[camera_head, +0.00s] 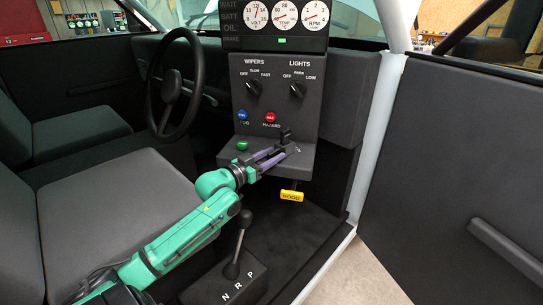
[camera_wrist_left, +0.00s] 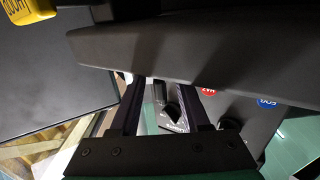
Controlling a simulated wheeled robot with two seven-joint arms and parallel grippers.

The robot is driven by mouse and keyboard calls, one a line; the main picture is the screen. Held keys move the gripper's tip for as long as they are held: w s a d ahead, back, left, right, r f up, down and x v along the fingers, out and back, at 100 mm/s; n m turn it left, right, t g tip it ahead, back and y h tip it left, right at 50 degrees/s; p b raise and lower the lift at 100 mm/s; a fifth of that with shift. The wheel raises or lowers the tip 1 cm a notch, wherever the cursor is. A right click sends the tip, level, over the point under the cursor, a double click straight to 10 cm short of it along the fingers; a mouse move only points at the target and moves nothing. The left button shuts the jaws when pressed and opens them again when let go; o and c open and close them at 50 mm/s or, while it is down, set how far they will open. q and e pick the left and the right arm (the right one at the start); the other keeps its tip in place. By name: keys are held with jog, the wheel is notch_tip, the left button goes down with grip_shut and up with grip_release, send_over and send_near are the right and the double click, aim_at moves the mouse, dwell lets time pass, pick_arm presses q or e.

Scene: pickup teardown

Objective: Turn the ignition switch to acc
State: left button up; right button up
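The ignition switch is not clearly visible. A small black part (camera_head: 285,134) at the lower console, near the fingertips, may belong to it. My left gripper (camera_head: 279,153) reaches over the console's lower ledge from the left, its two fingers apart. In the left wrist view the fingers (camera_wrist_left: 160,92) are also apart. A dark knob-like piece (camera_wrist_left: 172,112) shows in the gap between them; I cannot tell whether either finger touches it. No acc mark can be read. My right gripper is not in view.
The console (camera_head: 273,105) has wiper (camera_head: 254,88) and light (camera_head: 297,89) knobs, blue fog (camera_head: 242,115) and red hazard (camera_head: 270,118) buttons and a green button (camera_head: 242,145). A yellow hood handle (camera_head: 292,196) hangs below.

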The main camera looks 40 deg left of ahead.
pick_arm(q)
jog(key=shift+s+f, duration=0.1)
jog(key=shift+s, duration=0.3)
jog(key=s+a+b, duration=0.1)
jog(key=s, duration=1)
dwell(0.4)
